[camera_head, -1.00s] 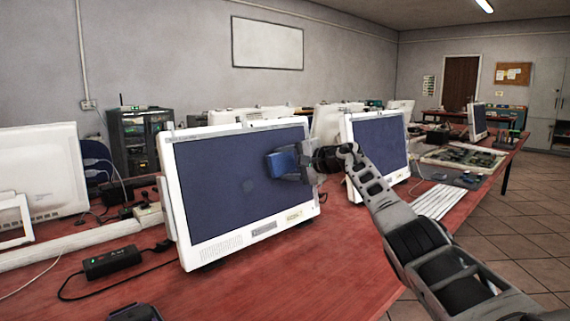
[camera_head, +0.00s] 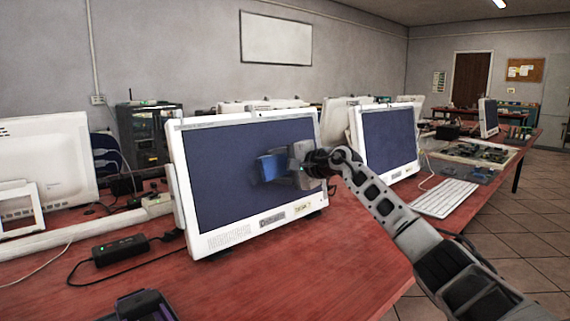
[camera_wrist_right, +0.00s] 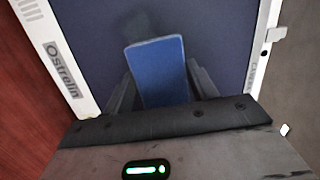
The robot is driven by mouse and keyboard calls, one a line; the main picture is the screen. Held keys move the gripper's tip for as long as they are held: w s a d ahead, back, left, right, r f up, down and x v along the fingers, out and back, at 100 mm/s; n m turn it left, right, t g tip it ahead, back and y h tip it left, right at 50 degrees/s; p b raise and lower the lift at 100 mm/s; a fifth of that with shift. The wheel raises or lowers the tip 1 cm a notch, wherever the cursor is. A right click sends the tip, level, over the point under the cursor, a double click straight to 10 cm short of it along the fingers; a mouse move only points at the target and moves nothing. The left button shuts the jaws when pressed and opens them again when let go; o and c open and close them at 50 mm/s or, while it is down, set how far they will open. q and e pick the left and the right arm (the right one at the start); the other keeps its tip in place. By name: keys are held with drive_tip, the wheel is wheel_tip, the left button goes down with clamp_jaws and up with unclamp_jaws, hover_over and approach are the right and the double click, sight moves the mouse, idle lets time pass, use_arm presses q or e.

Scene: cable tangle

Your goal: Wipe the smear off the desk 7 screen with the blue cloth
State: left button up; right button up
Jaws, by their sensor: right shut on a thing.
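The near white-framed monitor (camera_head: 220,205) stands on the red desk, its dark screen facing me. My right gripper (camera_head: 283,167) is shut on the blue cloth (camera_head: 268,168), in front of the right half of this screen. The right wrist view shows the cloth (camera_wrist_right: 160,75) as a flat blue pad between the fingers, close to the screen (camera_wrist_right: 95,40). I cannot tell whether it touches. A faint darker patch shows on the screen around the cloth's top edge; smear or shadow, I cannot tell.
A second white monitor (camera_head: 388,140) stands just right, with a keyboard (camera_head: 445,198) before it. A black power adapter (camera_head: 121,250) with cables lies at left. The red desk (camera_head: 330,260) is clear in front.

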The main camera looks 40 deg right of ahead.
sight(265, 174)
drive_tip(key=shift+s+a+f, duration=0.1)
drive_tip(key=shift+a+f, duration=0.1)
drive_tip(key=shift+a, duration=0.4)
drive_tip(key=shift+s+a+f, duration=0.1)
drive_tip(key=shift+a+f, duration=0.15)
drive_tip(key=shift+a, duration=0.4)
drive_tip(key=shift+s+a+f, duration=0.1)
drive_tip(key=shift+a+f, duration=0.1)
drive_tip(key=shift+a, duration=0.4)
drive_tip(key=shift+s+a+f+p, duration=0.15)
drive_tip(key=shift+a+f+p, duration=0.2)
drive_tip(key=shift+a, duration=0.45)
drive_tip(key=shift+s+a+f+p, duration=0.1)
drive_tip(key=shift+a+f+p, duration=0.1)
drive_tip(key=shift+a+p, duration=0.45)
drive_tip(key=shift+s+a+f+p, duration=0.15)
drive_tip(key=shift+a+f+p, duration=0.1)
drive_tip(key=shift+a, duration=0.75)
drive_tip(key=shift+s+a+f, duration=0.1)
drive_tip(key=shift+a+f, duration=0.3)
drive_tip(key=shift+a, duration=0.4)
drive_tip(key=a+b+v, duration=0.1)
drive_tip(key=v, duration=0.5)
drive_tip(key=shift+d, duration=0.1)
